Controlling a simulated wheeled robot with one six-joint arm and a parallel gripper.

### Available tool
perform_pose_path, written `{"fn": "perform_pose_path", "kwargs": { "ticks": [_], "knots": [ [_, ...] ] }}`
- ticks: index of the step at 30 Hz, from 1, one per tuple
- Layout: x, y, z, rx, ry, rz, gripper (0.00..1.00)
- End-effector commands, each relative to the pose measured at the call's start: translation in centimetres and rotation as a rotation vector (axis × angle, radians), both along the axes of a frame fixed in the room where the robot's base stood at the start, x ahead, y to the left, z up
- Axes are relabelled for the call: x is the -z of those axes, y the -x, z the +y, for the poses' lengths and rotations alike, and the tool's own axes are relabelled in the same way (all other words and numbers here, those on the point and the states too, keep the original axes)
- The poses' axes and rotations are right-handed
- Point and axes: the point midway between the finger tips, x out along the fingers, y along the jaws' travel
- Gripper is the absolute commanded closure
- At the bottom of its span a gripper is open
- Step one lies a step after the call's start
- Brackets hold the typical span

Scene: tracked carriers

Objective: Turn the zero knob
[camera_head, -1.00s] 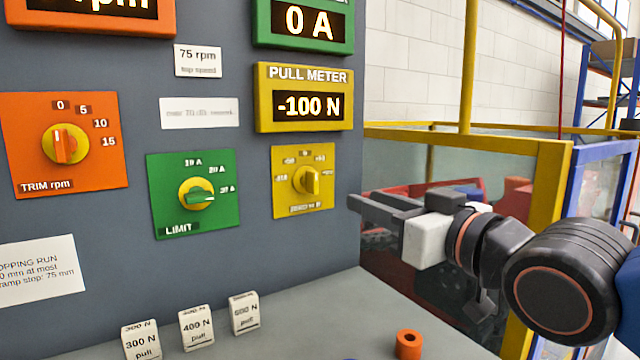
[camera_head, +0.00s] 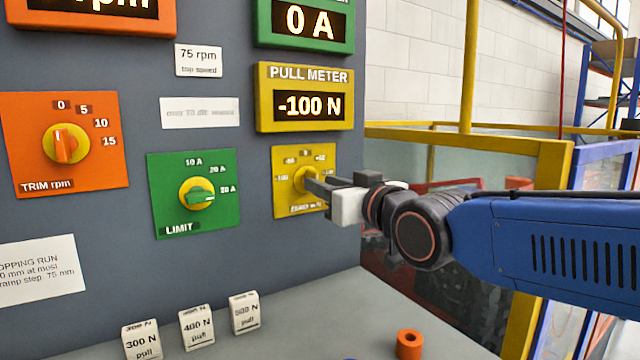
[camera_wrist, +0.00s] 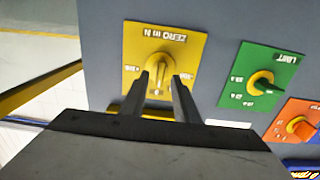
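The zero knob (camera_wrist: 159,66) is a yellow knob on a yellow plate (camera_wrist: 190,52) marked "ZERO in N" in the wrist view. In the head view it shows partly behind my fingers, on the yellow plate (camera_head: 287,160) below the pull meter. The pull meter (camera_head: 305,105) reads -100 N. My gripper (camera_head: 309,184) is at the knob, coming from the right. In the wrist view its two fingers (camera_wrist: 168,78) are apart, one on each side of the knob's lower part. I cannot tell whether they touch it.
The green LIMIT knob (camera_head: 197,194) and the orange TRIM knob (camera_head: 66,144) are on the same grey panel, left of the zero plate. White pull blocks (camera_head: 197,328) and an orange ring (camera_head: 409,344) stand on the ledge below. Yellow railing (camera_head: 549,190) is to the right.

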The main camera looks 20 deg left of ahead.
Motion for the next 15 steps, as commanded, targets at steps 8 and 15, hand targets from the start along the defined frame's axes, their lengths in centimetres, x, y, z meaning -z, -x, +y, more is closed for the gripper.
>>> {"fn": "perform_pose_path", "kwargs": {
  "ticks": [8, 15],
  "knots": [
    [0.0, -1.3, 1.6, 0.0, -0.001, -0.001, 0.72],
    [0.0, -1.4, 1.7, 0.0, -0.001, -0.001, 0.72]
  ]
}}
